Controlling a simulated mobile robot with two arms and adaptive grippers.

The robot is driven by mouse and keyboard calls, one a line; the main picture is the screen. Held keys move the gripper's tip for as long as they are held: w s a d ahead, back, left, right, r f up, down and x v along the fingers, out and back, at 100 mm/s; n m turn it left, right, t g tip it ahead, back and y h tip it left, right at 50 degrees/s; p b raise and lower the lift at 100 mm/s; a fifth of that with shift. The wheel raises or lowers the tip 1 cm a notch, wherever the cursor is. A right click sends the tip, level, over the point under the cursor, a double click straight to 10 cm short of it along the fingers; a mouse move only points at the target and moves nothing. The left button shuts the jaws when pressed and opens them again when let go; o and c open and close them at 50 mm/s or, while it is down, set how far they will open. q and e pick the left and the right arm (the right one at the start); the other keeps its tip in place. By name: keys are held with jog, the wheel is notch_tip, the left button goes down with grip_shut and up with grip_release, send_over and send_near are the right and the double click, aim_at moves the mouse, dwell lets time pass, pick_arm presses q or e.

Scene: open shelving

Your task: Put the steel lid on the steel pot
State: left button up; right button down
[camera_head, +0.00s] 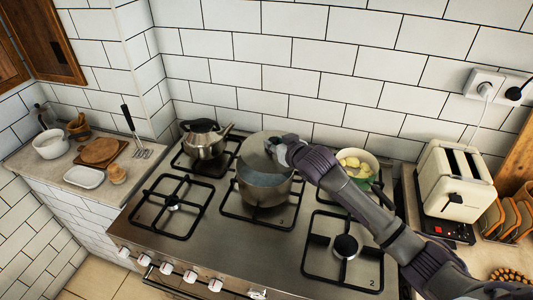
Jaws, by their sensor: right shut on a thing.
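The steel pot (262,193) stands upright on a back-middle burner of the stove. The steel lid (255,150) is a round grey disc at the pot's far rim, and it looks tilted. I cannot tell whether it touches the pot. My right gripper (277,150) is shut on the lid at its right side, where the fingers hide part of it. My right arm comes in from the lower right. My left gripper is not in view.
A kettle (205,143) stands on the back-left burner. A green pan (360,163) with pale food is right of the pot, partly behind my arm. The front burners (172,205) are bare. A toaster (452,180) stands on the right counter.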

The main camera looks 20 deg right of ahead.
aim_at(268, 159)
jog(key=shift+w+a+f, duration=0.15)
jog(key=shift+a+f, duration=0.15)
jog(key=shift+a, duration=0.25)
jog(key=shift+w+a+f, duration=0.15)
jog(key=shift+a+f, duration=0.1)
jog(key=shift+a, duration=0.3)
jog(key=shift+a+f, duration=0.1)
jog(key=shift+f, duration=0.15)
notch_tip(268, 159, down, 4)
jog(key=shift+r+p, duration=0.1)
jog(key=shift+p, duration=0.7)
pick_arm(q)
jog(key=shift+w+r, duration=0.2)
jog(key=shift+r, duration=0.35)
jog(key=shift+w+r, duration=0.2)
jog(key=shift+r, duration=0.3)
pick_arm(e)
jog(key=shift+s, duration=0.1)
jog(key=c, duration=0.9)
grip_release()
jog(key=shift+f, duration=0.2)
jog(key=shift+o, duration=0.2)
jog(key=shift+s, duration=0.1)
